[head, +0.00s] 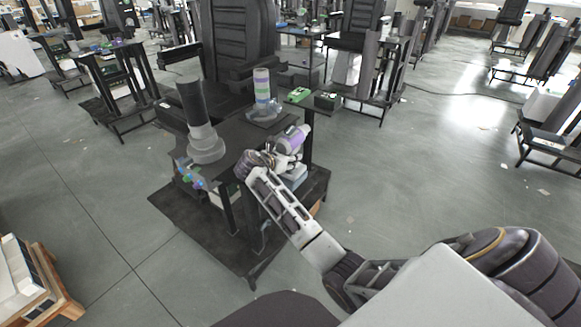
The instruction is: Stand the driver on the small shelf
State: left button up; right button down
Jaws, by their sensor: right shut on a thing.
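My right gripper (272,159) reaches over the right front part of the dark workstation table and is shut on a purple and light grey thing, apparently the driver (295,137). The driver is tilted, its upper end leaning up to the right; its lower part is partly hidden by the gripper. The small shelf (313,103) appears to be the narrow dark top on a post just behind and right of the driver. A green item (299,94) and a dark box with green (327,100) are on or beside it. My left gripper is out of view.
On the dark table (232,135) stand a black column on a grey base (206,143) and a banded white, green and purple cylinder (262,86). Small coloured parts (190,177) lie at its left front edge. Open floor (430,170) lies to the right.

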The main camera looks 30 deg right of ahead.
notch_tip(320, 180, down, 2)
jog(key=shift+f+b, duration=0.1)
jog(key=shift+b, duration=0.2)
jog(key=shift+f, duration=0.55)
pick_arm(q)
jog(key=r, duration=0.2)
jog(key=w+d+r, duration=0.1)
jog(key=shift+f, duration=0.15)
pick_arm(e)
jog(key=c, duration=1.2)
grip_release()
jog(key=shift+f, duration=0.2)
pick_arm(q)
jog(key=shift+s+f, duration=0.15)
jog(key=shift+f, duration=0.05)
pick_arm(e)
jog(key=shift+o, duration=1.2)
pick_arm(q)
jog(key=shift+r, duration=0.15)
pick_arm(e)
jog(key=shift+r, duration=0.1)
